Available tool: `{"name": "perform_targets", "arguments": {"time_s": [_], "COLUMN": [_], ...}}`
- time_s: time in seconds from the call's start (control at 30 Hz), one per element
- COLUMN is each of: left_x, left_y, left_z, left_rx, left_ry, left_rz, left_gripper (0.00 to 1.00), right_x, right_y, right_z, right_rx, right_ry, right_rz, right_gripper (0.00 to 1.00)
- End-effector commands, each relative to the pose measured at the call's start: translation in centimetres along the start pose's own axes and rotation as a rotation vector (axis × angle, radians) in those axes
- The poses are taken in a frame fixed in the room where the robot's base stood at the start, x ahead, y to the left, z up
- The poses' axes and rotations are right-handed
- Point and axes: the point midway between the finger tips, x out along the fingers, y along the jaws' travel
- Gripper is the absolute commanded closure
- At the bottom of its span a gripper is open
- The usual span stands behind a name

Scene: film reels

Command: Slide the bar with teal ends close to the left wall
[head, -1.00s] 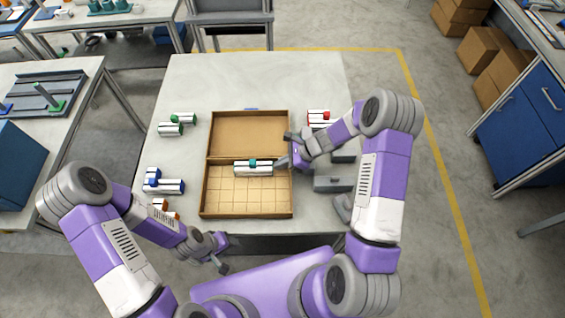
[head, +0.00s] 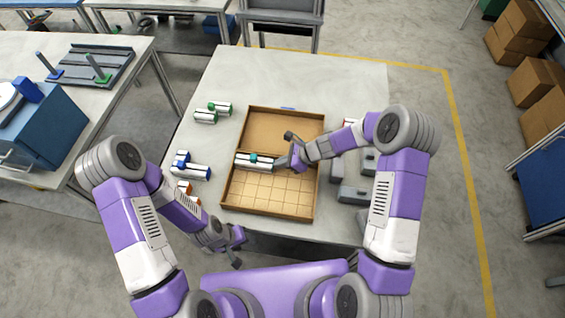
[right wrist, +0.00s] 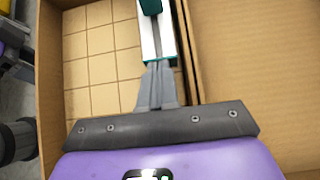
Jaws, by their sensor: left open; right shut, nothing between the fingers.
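The white bar with teal ends (head: 246,163) lies in the front, grid-lined compartment of the cardboard box (head: 317,190), along the divider. Its left end is close to the box's left wall; I cannot tell if they touch. A teal piece sits on its top. In the right wrist view the bar (right wrist: 147,38) shows its near teal end, while its far end is out of frame. My right gripper (head: 279,162) is shut and empty, with its fingertips (right wrist: 156,72) at the bar's right end, seemingly touching it. My left gripper (head: 240,248) is open and empty, in front of the table edge.
The box's back compartment (head: 280,130) is empty. Left of the box on the table (head: 300,70) lie green-ended (head: 206,116), blue-ended (head: 190,172) and orange-ended bars (head: 184,190). Grey blocks (head: 352,193) stand at the right, partly behind my right arm.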

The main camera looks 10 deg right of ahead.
Motion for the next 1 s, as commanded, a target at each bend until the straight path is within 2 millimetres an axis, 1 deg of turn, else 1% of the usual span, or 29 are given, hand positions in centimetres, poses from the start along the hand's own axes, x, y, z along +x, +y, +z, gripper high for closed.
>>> {"name": "perform_targets", "arguments": {"time_s": [0.17, 0.4, 0.6, 0.77, 1.0], "left_x": [-1.3, -4.0, -5.6, -6.0, -6.0], "left_y": [0.5, 1.5, 2.1, 2.2, 2.2], "left_z": [0.1, 0.2, 0.2, 0.3, 0.3], "left_rx": [0.0, 0.0, 0.0, 0.0, 0.0], "left_ry": [0.0, 0.0, 0.0, 0.0, 0.0], "left_rz": [0.0, 0.0, 0.0, 0.0, 0.0], "left_gripper": [0.5, 0.5, 0.5, 0.5, 0.5], "right_x": [-1.8, -5.9, -8.5, -9.4, -9.4], "right_y": [-0.1, -0.4, -0.5, -0.5, -0.5], "right_z": [0.3, 0.7, 0.8, 0.7, 0.6], "right_rx": [0.0, -0.004, -0.007, -0.009, -0.009], "right_ry": [0.0, 0.0, 0.0, 0.0, 0.0], "right_rz": [0.0, 0.002, 0.005, 0.008, 0.008], "right_gripper": [1.0, 1.0, 1.0, 1.0, 1.0]}}
